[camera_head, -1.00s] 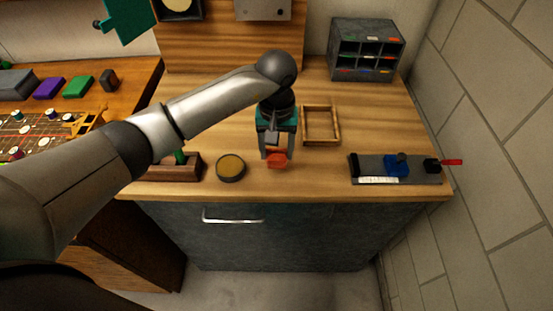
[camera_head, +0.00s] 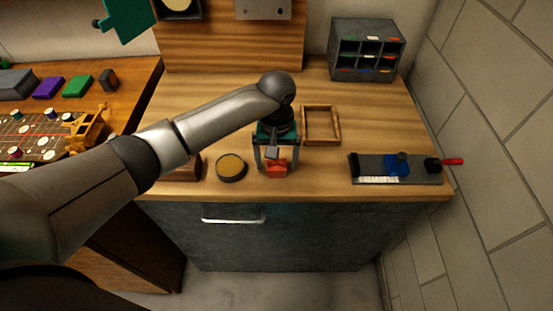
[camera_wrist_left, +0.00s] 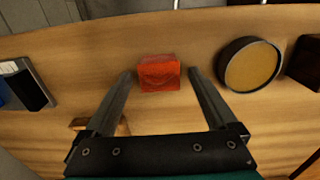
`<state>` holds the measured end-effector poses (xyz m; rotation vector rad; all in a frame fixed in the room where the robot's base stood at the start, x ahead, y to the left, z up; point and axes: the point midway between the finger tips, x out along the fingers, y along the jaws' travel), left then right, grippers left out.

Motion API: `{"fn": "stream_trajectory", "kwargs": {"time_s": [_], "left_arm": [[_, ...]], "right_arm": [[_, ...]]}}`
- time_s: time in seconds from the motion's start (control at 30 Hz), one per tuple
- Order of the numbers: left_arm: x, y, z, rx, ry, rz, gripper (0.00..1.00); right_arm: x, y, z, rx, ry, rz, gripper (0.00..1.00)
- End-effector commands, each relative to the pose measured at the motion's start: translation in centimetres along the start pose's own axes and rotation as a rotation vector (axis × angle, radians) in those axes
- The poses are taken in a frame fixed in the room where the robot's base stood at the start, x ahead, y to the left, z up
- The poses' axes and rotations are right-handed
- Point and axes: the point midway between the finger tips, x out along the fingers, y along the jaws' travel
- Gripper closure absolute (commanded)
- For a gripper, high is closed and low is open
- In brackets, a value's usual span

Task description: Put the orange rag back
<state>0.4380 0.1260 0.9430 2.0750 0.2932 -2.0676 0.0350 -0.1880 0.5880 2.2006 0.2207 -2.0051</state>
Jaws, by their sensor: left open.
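The orange rag (camera_head: 276,170) is a small red-orange block shape on the wooden bench top near its front edge. In the left wrist view the rag (camera_wrist_left: 158,73) lies just beyond and between the fingertips. My left gripper (camera_head: 273,167) is open above the rag, with a finger on each side; it also shows in the left wrist view (camera_wrist_left: 158,74). Whether the fingers touch the rag cannot be told, but gaps show on both sides in the wrist view. My right gripper is not in view.
A round tin (camera_head: 231,167) stands left of the rag. An empty wooden frame tray (camera_head: 338,124) lies behind, to the right. A grey fixture (camera_head: 358,170) with a blue part is at right. A compartment organizer (camera_head: 336,50) stands at the back. Bench between rag and fixture is clear.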

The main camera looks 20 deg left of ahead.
Motion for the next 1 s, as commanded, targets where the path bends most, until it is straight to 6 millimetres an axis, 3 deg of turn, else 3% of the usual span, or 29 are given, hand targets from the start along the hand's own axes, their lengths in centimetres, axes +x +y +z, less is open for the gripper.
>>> {"fn": "stream_trajectory", "kwargs": {"time_s": [0.27, 0.7, 1.0], "left_arm": [[-0.5, 0.0, -0.1, 0.000, 0.002, 0.001, 0.09], [-9.3, 0.0, -0.1, 0.001, 0.005, 0.000, 0.09], [-12.1, 0.0, 0.0, 0.000, 0.001, -0.001, 0.09]], "right_arm": [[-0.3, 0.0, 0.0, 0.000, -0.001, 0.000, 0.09], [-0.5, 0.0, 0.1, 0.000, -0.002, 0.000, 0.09], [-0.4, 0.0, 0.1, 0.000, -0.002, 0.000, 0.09]]}}
